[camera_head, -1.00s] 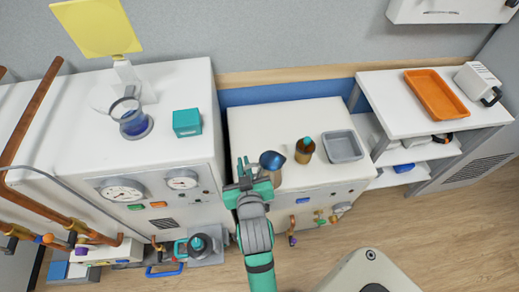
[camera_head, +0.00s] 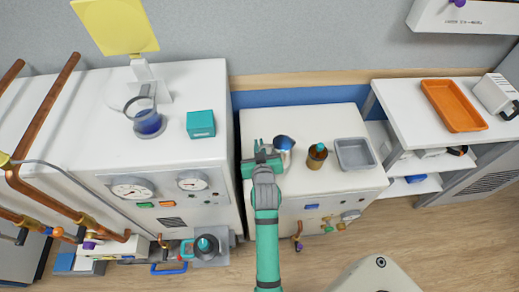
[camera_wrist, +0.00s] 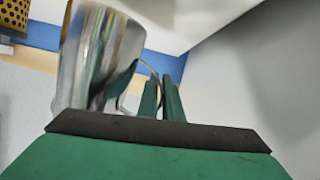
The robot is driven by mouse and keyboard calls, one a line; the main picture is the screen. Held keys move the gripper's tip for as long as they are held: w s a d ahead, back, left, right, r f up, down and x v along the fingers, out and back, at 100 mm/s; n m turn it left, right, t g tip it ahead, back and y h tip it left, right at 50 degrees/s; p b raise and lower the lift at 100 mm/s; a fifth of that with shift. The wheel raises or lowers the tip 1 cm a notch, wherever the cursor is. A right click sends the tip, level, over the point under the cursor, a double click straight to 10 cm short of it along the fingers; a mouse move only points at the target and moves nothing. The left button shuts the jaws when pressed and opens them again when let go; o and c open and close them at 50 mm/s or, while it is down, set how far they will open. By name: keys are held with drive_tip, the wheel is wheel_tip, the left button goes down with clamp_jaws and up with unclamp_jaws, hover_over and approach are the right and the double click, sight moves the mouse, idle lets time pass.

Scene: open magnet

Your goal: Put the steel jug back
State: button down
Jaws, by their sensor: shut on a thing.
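The steel jug (camera_head: 284,143) is at the left part of the low white cabinet top, in the head view. In the wrist view its shiny body (camera_wrist: 92,55) fills the upper left, and its thin handle shows between the fingers. My gripper (camera_head: 262,148) is at the left side of the jug, shut on its handle. The fingers also show in the wrist view (camera_wrist: 160,100). The jug looks upright. I cannot tell whether its base touches the cabinet top.
A brown bottle (camera_head: 317,156) stands close to the right of the jug, with a grey tray (camera_head: 355,153) beyond it. The taller white cabinet (camera_head: 190,90) rises to the left, carrying a teal box (camera_head: 201,124). The cabinet top (camera_head: 320,119) is clear behind the jug.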

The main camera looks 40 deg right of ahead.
drive_tip(key=shift+w+d+f, duration=0.35)
drive_tip(key=shift+w+f, duration=0.1)
drive_tip(key=shift+f, duration=0.1)
drive_tip(key=shift+w+f, duration=0.1)
drive_tip(key=shift+f, duration=1.55)
drive_tip(key=c, duration=1.9)
unclamp_jaws()
drive_tip(key=shift+d, duration=0.1)
drive_tip(key=shift+c, duration=0.2)
drive_tip(key=shift+s, duration=0.2)
drive_tip(key=v, duration=1.2)
drive_tip(key=shift+w, duration=0.15)
drive_tip(key=shift+r, duration=0.1)
